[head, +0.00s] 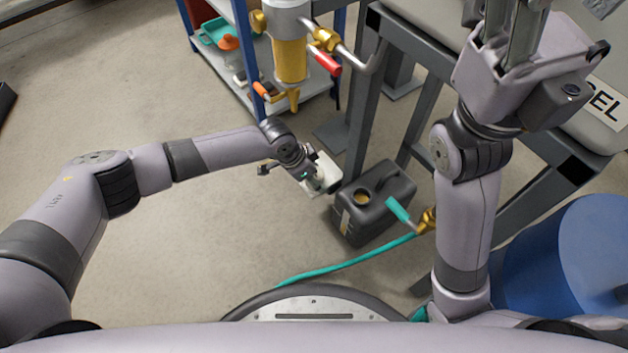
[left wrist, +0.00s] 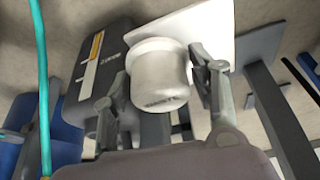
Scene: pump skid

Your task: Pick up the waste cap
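The waste cap (left wrist: 160,80) is a white, round, stepped piece with faint dark lettering, in the middle of the left wrist view. The two fingers of my left gripper (left wrist: 163,75) stand on either side of it, close to its wider rim. I cannot tell whether they press on it. In the head view my left gripper (head: 318,182) is at a small white stand (head: 325,170), and the cap is hard to make out. My right gripper (head: 510,45) is at the top right, with its fingertips cut off or unclear.
A black jerrycan (head: 365,222) with an open neck stands just right of the white stand; it also shows in the left wrist view (left wrist: 112,60). A teal hose (head: 340,265) crosses the floor. A blue drum (head: 570,260), skid frame and shelf surround it.

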